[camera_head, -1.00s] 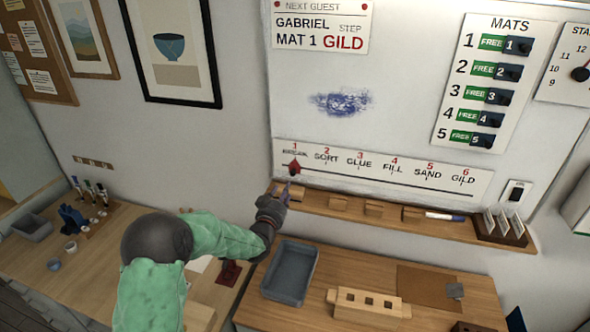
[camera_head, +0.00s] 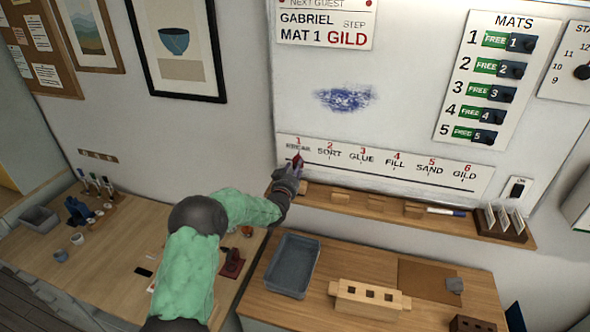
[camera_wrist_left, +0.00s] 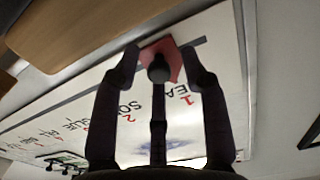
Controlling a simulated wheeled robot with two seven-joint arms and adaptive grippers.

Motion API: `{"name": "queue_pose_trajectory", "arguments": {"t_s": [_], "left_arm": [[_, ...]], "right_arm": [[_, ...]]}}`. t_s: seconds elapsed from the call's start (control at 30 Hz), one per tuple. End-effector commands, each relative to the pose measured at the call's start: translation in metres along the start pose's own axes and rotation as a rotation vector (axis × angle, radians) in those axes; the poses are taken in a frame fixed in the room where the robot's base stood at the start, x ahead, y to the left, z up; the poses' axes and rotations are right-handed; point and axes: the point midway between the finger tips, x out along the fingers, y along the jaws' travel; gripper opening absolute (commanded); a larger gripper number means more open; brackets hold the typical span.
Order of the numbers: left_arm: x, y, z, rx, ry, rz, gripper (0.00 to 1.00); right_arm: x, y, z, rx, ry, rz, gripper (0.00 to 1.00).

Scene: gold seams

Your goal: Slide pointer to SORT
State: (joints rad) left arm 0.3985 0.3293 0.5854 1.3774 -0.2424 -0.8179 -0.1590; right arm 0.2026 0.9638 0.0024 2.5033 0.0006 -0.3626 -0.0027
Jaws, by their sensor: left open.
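The red pointer (camera_head: 297,160) is at the far left of the step strip (camera_head: 400,176), by position 1. SORT (camera_head: 329,153) is position 2, just to its right. My left gripper (camera_head: 294,170) is up at the pointer and partly covers it. In the left wrist view the red pointer (camera_wrist_left: 163,58) with its dark round knob shows between the fingertips of my left gripper (camera_wrist_left: 163,66). The fingers are apart, one on each side of the knob, and I see a gap on both sides. My right gripper is not in view.
A wooden ledge (camera_head: 470,224) below the strip holds several small blocks, a marker (camera_head: 446,211) and a card holder (camera_head: 502,223). Below it stand a grey tray (camera_head: 291,265) and a wooden block with holes (camera_head: 369,299).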

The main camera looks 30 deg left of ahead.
Motion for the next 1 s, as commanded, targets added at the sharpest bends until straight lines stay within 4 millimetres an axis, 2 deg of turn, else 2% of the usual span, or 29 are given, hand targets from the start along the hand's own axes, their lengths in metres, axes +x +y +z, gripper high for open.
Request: {"name": "queue_pose_trajectory", "arguments": {"t_s": [0.2,0.23,0.37,0.4,0.67,0.77,0.87,1.0], "left_arm": [[0.0,0.0,0.0,0.0,0.0,0.0,0.44],[0.0,0.0,0.0,0.0,0.0,0.0,0.41],[0.0,0.0,0.0,0.0,0.0,0.0,0.05],[0.0,0.0,0.0,0.0,0.0,0.0,0.0],[0.0,0.001,-0.001,0.0,0.002,0.0,0.0],[0.001,0.008,0.0,0.0,0.004,0.001,0.0],[0.001,0.025,0.001,0.0,0.005,0.004,0.0],[0.001,0.059,0.001,-0.001,0.008,0.005,0.0]], "right_arm": [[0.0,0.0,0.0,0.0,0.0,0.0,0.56],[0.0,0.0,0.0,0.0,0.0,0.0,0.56],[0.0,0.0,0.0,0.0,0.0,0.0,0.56],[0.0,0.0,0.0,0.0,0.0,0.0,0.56],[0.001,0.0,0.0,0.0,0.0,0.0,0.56],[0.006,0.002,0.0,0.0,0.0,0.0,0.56],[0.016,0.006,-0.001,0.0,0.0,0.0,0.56],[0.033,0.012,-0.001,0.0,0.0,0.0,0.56]]}}
